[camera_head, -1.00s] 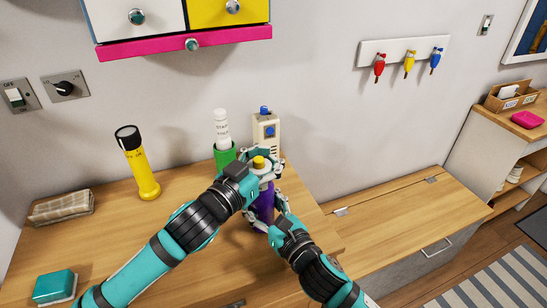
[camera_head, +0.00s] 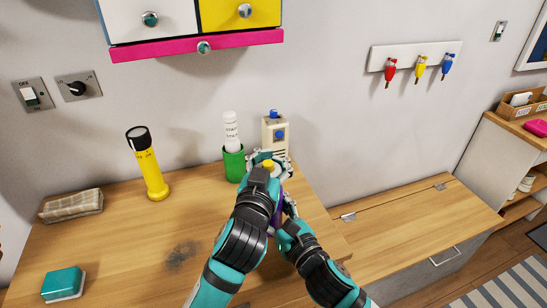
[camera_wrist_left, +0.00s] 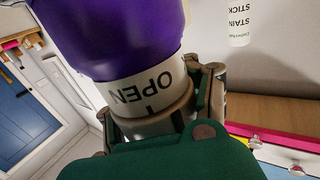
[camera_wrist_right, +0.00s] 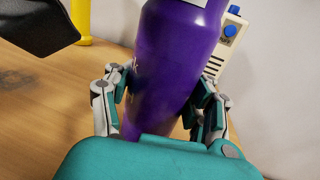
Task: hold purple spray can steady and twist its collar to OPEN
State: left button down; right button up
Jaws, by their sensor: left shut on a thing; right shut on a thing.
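The purple spray can (camera_wrist_right: 178,60) stands upright on the wooden worktop; in the head view my arms mostly hide it, leaving its yellow top (camera_head: 268,164) showing. My right gripper (camera_wrist_right: 160,100) is shut around the can's purple body. My left gripper (camera_wrist_left: 155,103) is shut around the white collar (camera_wrist_left: 138,88) near the can's top. The collar bears the word OPEN and a short dark mark, upside down in the left wrist view. Whether the mark lines up with anything on the can cannot be told.
Behind the can stand a white device with a blue button (camera_head: 274,134) and a stain stick in a green cup (camera_head: 234,164).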

pick_arm(q)
jog(key=shift+w+a+f, duration=0.1)
jog(key=shift+a, duration=0.1)
jog(key=c, duration=0.7)
grip_release()
jog(key=shift+d, duration=0.1)
jog(key=v, duration=1.2)
